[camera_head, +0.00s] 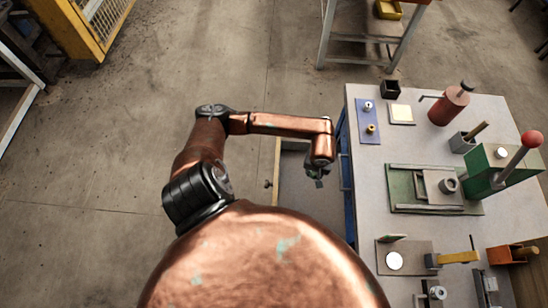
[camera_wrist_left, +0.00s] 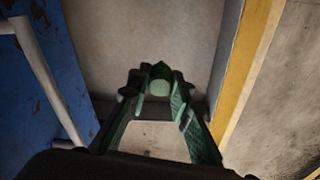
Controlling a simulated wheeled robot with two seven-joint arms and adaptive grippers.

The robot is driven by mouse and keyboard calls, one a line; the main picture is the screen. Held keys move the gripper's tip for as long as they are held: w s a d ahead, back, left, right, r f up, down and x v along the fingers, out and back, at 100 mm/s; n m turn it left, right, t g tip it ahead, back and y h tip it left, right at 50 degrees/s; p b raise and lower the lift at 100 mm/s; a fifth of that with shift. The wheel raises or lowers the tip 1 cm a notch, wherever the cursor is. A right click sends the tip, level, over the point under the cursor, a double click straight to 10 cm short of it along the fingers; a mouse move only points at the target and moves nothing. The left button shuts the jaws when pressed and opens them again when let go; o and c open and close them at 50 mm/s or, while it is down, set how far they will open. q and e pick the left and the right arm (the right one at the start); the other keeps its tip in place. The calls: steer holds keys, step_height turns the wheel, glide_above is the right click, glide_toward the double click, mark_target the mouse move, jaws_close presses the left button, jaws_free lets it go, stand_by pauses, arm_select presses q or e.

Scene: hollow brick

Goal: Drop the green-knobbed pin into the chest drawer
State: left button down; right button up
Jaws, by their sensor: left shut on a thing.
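My left gripper (camera_head: 318,178) hangs over the open chest drawer (camera_head: 298,208) in the head view; it is small and dark there. In the left wrist view my left gripper (camera_wrist_left: 157,90) is shut on the green-knobbed pin (camera_wrist_left: 159,88), whose round pale-green knob shows between the fingertips. The pin's shaft is hidden. The drawer's bare grey floor (camera_wrist_left: 150,35) lies below, its yellowish front edge to the right and the blue chest (camera_wrist_left: 35,85) to the left. I cannot tell how high the pin is above the floor. My right gripper is not in view.
The workbench (camera_head: 370,215) right of the drawer carries a red can (camera_head: 449,105), a green press with a red ball (camera_head: 490,170), a fixture plate (camera_head: 435,190) and several small parts. A pale handle bar (camera_wrist_left: 45,80) stands out from the blue chest. Bare floor lies left of the drawer.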

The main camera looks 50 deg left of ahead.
arm_select(q)
steer(key=c, duration=2.1)
jaws_free()
steer(key=o, duration=0.4)
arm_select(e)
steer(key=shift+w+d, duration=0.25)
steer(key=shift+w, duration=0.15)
arm_select(q)
steer(key=r, duration=0.8)
steer(key=s+d+r, duration=0.1)
steer(key=r, duration=0.3)
steer(key=shift+s, duration=0.1)
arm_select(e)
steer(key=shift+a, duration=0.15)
